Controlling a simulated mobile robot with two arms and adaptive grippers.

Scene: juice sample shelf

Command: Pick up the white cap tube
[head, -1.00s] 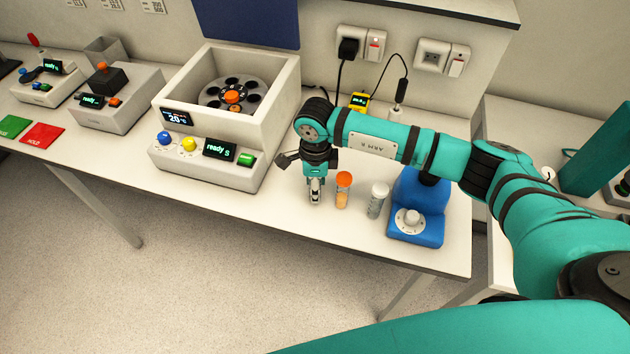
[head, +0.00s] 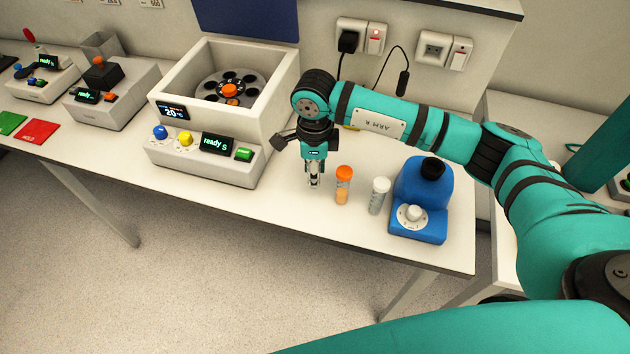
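The white cap tube (head: 377,198) stands upright on the bench in the head view, between the orange cap tube (head: 342,188) and a blue mixer-like device (head: 421,203). My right gripper (head: 314,184) points down to the left of both tubes, with the orange cap tube between it and the white cap tube. It touches neither tube. Its fingers look narrow and nothing is seen in them, but their opening is not clear from this angle. My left gripper is out of view.
A white centrifuge (head: 194,165) with an open top and an orange-centred rotor stands left of my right gripper. The bench's front edge (head: 400,262) runs close below the tubes. A black plug and cable hang behind my arm. Bare bench lies in front of the gripper.

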